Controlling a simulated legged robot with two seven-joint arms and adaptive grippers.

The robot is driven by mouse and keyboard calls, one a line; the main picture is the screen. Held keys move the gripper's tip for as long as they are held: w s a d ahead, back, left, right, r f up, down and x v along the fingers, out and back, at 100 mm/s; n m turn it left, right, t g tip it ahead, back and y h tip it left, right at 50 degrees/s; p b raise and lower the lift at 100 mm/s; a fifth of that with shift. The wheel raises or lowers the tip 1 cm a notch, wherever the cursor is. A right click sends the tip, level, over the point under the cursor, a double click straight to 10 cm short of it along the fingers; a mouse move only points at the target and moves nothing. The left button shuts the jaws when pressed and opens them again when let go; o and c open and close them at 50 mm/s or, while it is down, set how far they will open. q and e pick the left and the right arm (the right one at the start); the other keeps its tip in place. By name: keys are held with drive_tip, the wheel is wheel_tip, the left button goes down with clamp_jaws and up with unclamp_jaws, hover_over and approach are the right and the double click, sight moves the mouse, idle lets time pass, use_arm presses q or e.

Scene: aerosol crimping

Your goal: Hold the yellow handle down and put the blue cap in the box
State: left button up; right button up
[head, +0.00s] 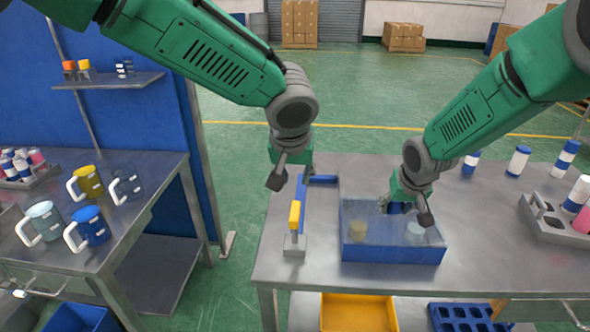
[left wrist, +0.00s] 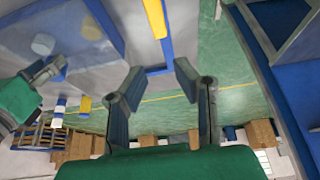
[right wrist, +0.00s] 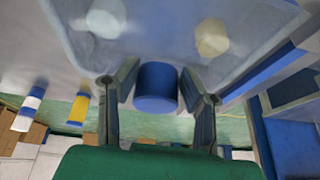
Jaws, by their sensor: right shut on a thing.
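The yellow handle (head: 295,216) stands upright on a small grey block on the table, beside a blue bar (head: 301,190). The handle also shows at the top of the left wrist view (left wrist: 155,18). My left gripper (head: 290,182) is open and empty, just behind and above the handle, apart from it. My right gripper (head: 408,208) is shut on the blue cap (right wrist: 157,88), at the far side of the box (head: 392,252).
A pale round piece (head: 415,230) and a tan one (head: 357,230) show inside the box. Blue-and-white cans (head: 518,161) and a grey rack (head: 550,222) stand at the right. Mugs (head: 90,226) stand on the left table. The table between handle and box is clear.

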sight(295, 218)
use_arm(q)
drive_tip(key=shift+w+r, duration=0.2)
drive_tip(key=shift+r, duration=0.25)
drive_tip(key=shift+o, duration=0.4)
drive_tip(key=o, duration=0.3)
drive_tip(key=shift+f, duration=0.15)
drive_tip(key=shift+s+a+f+g, duration=0.1)
drive_tip(key=shift+s+f+g, duration=0.2)
drive_tip(key=shift+f, duration=0.3)
drive_tip(key=shift+s+f+g, duration=0.15)
drive_tip(key=shift+f+g, duration=0.25)
drive_tip(key=shift+f, duration=0.15)
drive_tip(key=shift+f+g, duration=0.3)
drive_tip(key=shift+f, duration=0.4)
drive_tip(key=x, duration=1.1)
drive_tip(key=shift+f, duration=0.1)
